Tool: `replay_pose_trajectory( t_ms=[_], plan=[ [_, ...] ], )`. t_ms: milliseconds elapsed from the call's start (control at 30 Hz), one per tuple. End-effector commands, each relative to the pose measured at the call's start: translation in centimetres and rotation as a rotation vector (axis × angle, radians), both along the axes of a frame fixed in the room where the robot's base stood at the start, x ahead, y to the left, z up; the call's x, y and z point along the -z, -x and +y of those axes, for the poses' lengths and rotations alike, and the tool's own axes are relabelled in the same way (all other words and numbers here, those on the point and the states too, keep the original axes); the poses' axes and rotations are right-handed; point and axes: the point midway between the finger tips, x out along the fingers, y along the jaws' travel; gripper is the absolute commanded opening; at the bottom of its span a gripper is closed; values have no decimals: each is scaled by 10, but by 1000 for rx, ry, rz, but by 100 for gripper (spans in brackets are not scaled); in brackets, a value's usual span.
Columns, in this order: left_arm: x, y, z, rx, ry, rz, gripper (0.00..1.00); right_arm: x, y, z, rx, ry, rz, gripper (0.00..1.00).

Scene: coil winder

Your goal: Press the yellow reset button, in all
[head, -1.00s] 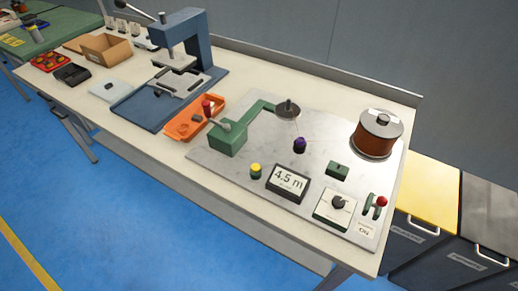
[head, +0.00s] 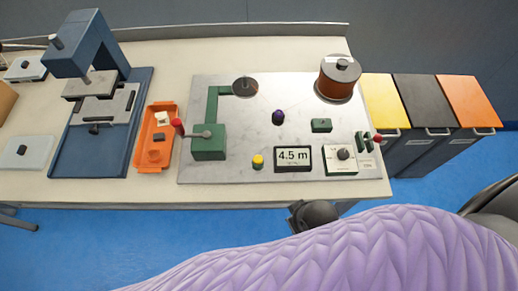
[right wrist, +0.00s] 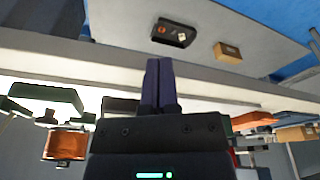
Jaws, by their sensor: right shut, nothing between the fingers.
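The yellow reset button (head: 258,161) stands on a dark base near the front edge of the grey metal plate (head: 230,175), left of the display (head: 293,158) reading 4.5 m. It is in plain view in the head view, with nothing touching it. My right gripper (right wrist: 159,68) shows in the right wrist view with its two dark fingers together and empty. I cannot make out the button in that view. My left gripper is in neither view.
A green winder block (head: 208,146) with a red-tipped lever stands left of the button. A dial box (head: 341,160) and a copper spool (head: 336,88) are to the right. An orange tray (head: 157,137) and blue press (head: 88,50) are further left.

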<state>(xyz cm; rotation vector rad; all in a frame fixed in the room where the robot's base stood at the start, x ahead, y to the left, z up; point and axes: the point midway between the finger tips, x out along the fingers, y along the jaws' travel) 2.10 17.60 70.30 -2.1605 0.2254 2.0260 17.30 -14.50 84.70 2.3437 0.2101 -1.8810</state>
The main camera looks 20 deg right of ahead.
Motion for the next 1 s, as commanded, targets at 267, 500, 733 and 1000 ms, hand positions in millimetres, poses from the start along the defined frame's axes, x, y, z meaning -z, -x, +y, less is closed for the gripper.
replay_pose_trajectory(
  t_ms=[267, 500, 733, 1000],
  plan=[
    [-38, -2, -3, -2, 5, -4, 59, -128, -60, 47, -117, -219, -165, 0],
    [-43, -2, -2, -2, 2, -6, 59, -133, -143, 63, -84, -559, -237, 0],
    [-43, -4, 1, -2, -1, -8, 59, -132, -173, 38, 39, -610, -273, 0],
    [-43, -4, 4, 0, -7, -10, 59, -132, -174, 38, 43, -614, -274, 0]
  ],
)
